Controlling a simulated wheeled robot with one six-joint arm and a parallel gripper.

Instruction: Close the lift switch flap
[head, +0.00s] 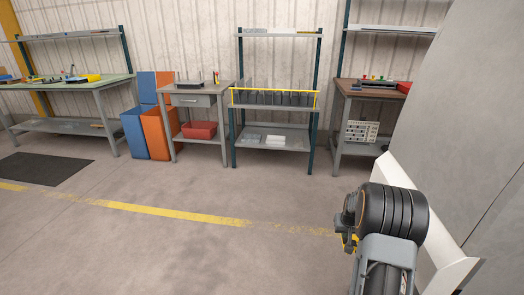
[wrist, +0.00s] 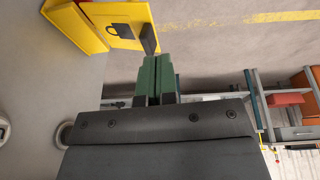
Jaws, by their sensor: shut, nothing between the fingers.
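In the wrist view, a yellow switch box (wrist: 72,25) is mounted on a grey panel at the upper left. Its yellow flap (wrist: 122,14) carries a dark padlock symbol and stands out from the box, so it looks open. A dark tab (wrist: 148,39) is at the flap's right edge. My gripper (wrist: 154,60) has green fingers pressed together with nothing between them. The fingertips are right by the dark tab; I cannot tell whether they touch it. The switch inside the box is not visible. In the head view the flap cannot be made out.
In the head view, a large grey machine panel (head: 465,120) rises at the right beside my arm. Workbenches, a shelf rack (head: 275,98) and blue and orange bins (head: 160,130) stand along the back wall.

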